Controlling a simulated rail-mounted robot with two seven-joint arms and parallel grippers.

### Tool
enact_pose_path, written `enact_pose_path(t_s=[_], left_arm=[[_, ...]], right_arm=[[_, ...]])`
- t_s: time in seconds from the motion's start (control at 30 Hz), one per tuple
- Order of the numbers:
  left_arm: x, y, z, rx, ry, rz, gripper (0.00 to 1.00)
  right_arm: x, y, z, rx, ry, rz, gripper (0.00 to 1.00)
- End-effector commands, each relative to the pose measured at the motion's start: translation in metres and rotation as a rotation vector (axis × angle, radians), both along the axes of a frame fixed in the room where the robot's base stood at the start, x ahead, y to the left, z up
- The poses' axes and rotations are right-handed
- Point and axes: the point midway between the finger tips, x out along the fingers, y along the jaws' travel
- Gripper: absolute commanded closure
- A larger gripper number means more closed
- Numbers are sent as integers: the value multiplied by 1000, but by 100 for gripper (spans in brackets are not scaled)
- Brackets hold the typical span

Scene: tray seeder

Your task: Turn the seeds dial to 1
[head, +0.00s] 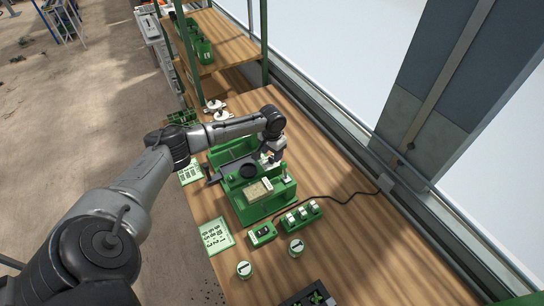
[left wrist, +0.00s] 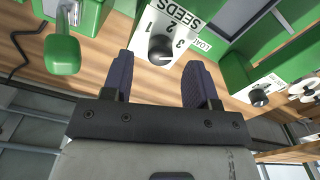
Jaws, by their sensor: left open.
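The seeds dial (left wrist: 161,50) is a black round knob on a white panel marked SEEDS, with the numbers 1, 2 and 3 around it, in the left wrist view. I cannot tell which number its pointer faces. The panel sits on the green tray seeder (head: 248,210), which stands on the bench in the head view. My left gripper (left wrist: 159,76) is open, its two dark fingers on either side of the dial's line and apparently short of it. In the head view my left gripper (head: 272,158) is over the back right of the seeder. My right gripper is out of view.
A second black knob (left wrist: 260,96) on a white panel is at the right in the wrist view. On the wooden bench (head: 345,235) are a green switch box (head: 262,234), a block of several switches (head: 303,215) with a cable, and two round pots. The bench's right side is mostly clear.

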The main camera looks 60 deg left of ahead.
Motion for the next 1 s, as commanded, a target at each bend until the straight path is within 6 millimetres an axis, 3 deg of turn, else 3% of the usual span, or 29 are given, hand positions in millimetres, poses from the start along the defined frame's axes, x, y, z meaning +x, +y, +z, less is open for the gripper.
enact_pose_path(t_s=[0.23, 0.63, 1.0], left_arm=[[0, 0, -20, 0, 1, 0, 46], [0, 0, -24, 0, 0, -1, 46], [0, 0, -23, 0, 0, 0, 82]], right_arm=[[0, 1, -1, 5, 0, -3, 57], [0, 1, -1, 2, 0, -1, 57], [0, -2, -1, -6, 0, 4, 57]])
